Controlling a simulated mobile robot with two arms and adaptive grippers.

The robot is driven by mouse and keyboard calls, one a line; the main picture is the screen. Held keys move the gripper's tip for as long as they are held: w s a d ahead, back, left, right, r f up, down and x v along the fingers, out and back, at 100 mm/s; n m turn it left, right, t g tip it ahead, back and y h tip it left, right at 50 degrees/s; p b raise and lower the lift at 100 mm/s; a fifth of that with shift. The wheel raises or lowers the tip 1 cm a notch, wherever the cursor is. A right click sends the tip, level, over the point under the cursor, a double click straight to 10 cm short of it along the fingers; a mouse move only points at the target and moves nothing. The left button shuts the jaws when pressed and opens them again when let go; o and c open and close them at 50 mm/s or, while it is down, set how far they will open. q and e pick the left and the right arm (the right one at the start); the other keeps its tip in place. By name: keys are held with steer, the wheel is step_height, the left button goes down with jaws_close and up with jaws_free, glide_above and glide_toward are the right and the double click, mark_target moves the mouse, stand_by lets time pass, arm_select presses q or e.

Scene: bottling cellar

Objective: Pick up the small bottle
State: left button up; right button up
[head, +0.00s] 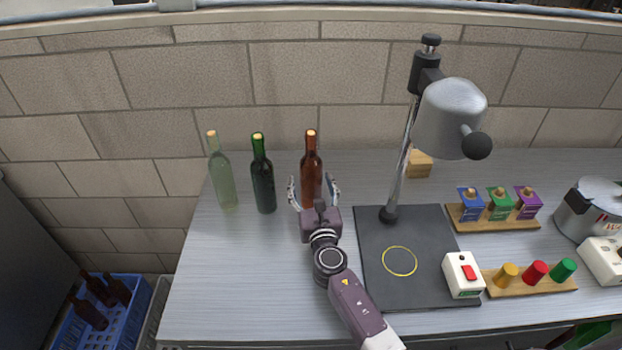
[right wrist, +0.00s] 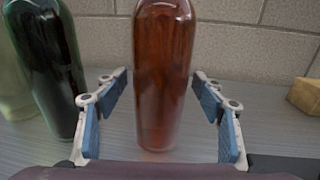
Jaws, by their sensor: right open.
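Three corked bottles stand upright in a row at the left of the bench: a pale clear-green bottle (head: 222,172), a dark green bottle (head: 263,175) and a brown bottle (head: 311,165). They look close in size, so I cannot tell which one is called small. My right gripper (head: 314,190) is open, with one finger on each side of the brown bottle's lower body. In the right wrist view the brown bottle (right wrist: 164,75) stands upright between the open fingers (right wrist: 160,92), with a gap visible on both sides. My left gripper is not in view.
The dark green bottle (right wrist: 48,60) stands close to the left finger. A lamp (head: 450,118) rises from a black plate (head: 420,285) on the right. A small tan block (head: 419,164) lies behind. A blue crate (head: 125,318) with brown bottles sits lower left.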

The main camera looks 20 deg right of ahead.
steer(key=c, duration=1.1)
jaws_close()
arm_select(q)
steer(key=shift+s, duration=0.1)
arm_select(e)
steer(key=shift+r, duration=0.2)
